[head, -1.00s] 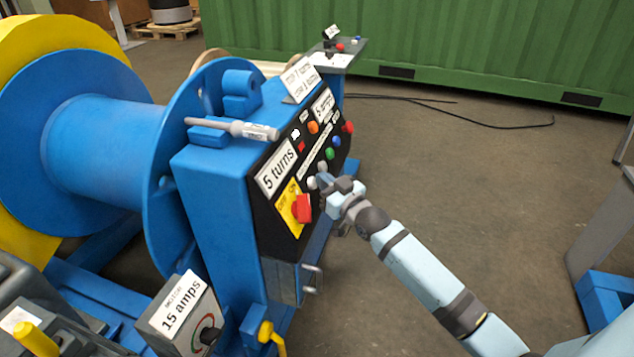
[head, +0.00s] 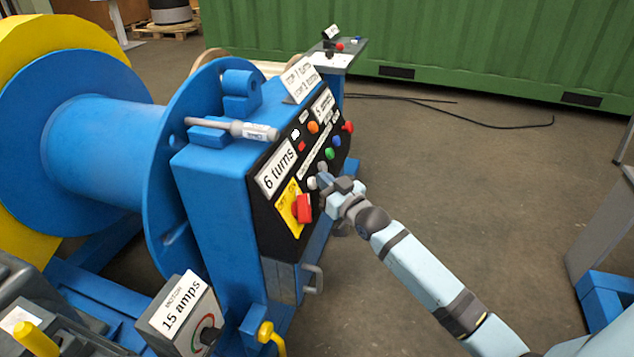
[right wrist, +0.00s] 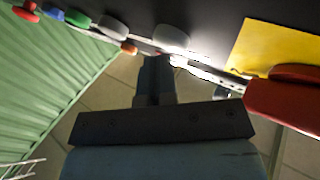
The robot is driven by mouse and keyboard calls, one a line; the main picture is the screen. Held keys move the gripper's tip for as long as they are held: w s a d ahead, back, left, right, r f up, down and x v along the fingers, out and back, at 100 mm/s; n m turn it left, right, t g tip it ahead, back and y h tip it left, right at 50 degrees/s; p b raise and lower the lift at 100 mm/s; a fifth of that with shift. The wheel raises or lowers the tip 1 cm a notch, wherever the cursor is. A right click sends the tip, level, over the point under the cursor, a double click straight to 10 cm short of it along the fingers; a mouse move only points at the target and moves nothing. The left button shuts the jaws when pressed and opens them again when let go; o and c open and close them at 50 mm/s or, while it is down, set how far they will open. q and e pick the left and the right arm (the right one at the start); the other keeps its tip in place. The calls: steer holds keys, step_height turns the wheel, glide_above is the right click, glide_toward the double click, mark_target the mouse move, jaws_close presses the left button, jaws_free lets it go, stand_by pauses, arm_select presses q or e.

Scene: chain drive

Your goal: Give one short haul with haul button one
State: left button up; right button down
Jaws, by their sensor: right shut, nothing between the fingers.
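The blue winch box carries a black control panel (head: 275,215) with a row of buttons. Two pale grey buttons, one lower (head: 312,183) and one above it (head: 322,168), sit beside my right gripper (head: 325,182). I cannot read which is haul button one. The gripper is shut and empty, its tips at the lower grey button. In the right wrist view the closed fingers (right wrist: 156,72) end just below a grey button (right wrist: 172,38); contact is unclear. A second grey button (right wrist: 112,25) is to its left. The panel display (head: 277,172) reads "6 turns". My left gripper is not in view.
A red switch on a yellow plate (head: 303,209) is close below the gripper. Green (head: 329,153), blue (head: 336,140) and red (head: 347,127) buttons lie further up. The blue drum (head: 110,150) stands left. A motor meter (head: 182,315) reads "15 amps". Open floor lies right.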

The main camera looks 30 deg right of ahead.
stand_by(0.5)
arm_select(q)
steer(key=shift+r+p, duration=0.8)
arm_select(e)
steer(key=shift+s+d+r, duration=0.4)
steer(key=shift+s+d, duration=0.15)
steer(key=shift+s, duration=0.05)
arm_select(q)
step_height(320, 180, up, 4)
steer(key=p, duration=0.3)
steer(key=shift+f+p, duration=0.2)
steer(key=shift+p, duration=0.1)
arm_select(e)
steer(key=s+d+r, duration=0.2)
steer(key=s+d, duration=0.1)
steer(key=shift+s+r, duration=0.1)
steer(key=shift+s, duration=0.1)
